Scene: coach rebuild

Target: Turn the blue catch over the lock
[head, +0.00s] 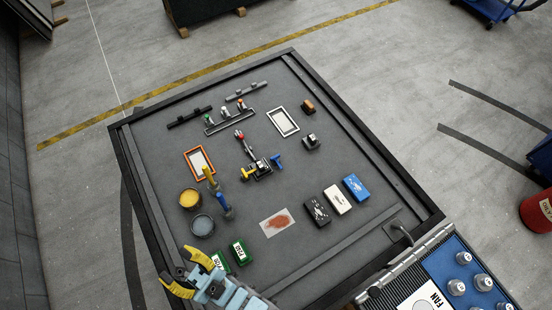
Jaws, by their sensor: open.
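The blue catch (278,161) is small and stands out to the right of a dark lock fixture (261,167) in the middle of the grey bench top. It appears angled away from the fixture's middle, not lying across it. A yellow catch (248,174) is on the fixture's left side, and a lever with a red end (240,135) reaches up from it. My gripper (187,271), with yellow fingers, is open and empty at the near left edge of the bench, well away from the blue catch. Fine detail of the lock is too small to tell.
Yellow (189,197) and grey-blue pots (202,225), upright tools (222,205) and green boxes (241,252) stand between my gripper and the fixture. A stained sheet (280,222) and black (317,211), white (338,199) and blue boxes (356,187) lie nearer right.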

